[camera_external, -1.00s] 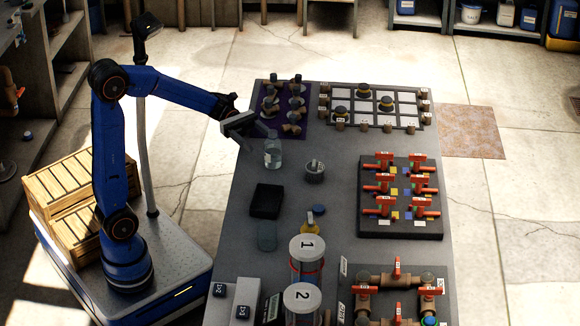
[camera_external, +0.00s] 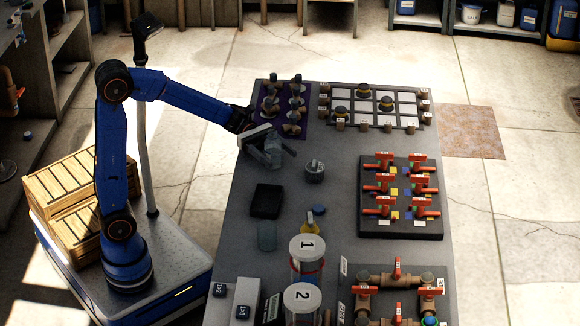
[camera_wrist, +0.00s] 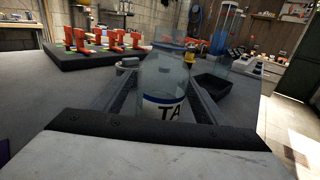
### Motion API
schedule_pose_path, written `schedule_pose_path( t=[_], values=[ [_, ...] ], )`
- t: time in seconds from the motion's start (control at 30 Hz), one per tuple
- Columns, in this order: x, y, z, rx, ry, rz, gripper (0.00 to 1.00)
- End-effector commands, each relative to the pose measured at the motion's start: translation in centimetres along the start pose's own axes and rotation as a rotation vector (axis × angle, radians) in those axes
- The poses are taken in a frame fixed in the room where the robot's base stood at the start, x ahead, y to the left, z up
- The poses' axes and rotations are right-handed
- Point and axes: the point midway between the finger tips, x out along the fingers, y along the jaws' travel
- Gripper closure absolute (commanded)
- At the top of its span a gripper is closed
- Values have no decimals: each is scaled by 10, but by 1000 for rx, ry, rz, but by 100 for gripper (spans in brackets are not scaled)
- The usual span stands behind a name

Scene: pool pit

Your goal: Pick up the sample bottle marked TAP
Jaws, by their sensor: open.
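The sample bottle (camera_wrist: 165,82) is clear, with a blue band and a white label on which "TA" shows in the wrist view; the rest of the label is cut off. It stands upright between the two fingers of my gripper (camera_wrist: 160,100), which are open, one on each side of it. In the external view my gripper (camera_external: 272,152) is at the left part of the grey table, and the bottle (camera_external: 271,158) is mostly hidden by the fingers. I cannot tell whether a finger touches it.
A grey cup (camera_external: 315,172) stands just right of the gripper. A black tray (camera_external: 266,201) lies in front. The purple mat (camera_external: 296,124) with several dark fittings is behind. A board with red valves (camera_external: 400,222) is at the right. Numbered jars (camera_external: 307,262) stand near the front.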

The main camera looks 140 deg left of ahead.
Motion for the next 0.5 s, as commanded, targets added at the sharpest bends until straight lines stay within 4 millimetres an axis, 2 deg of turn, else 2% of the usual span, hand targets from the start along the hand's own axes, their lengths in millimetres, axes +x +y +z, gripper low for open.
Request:
schedule_pose_path(
  t=[0.13, 0.4, 0.47, 0.5],
  values=[
    [11, 0, 0, 0, 0, -2, 34],
    [13, 0, 0, 0, 0, 0, 34],
    [13, 0, 0, 0, 0, 0, 46],
    [13, 0, 0, 0, 0, 0, 56]
  ],
)
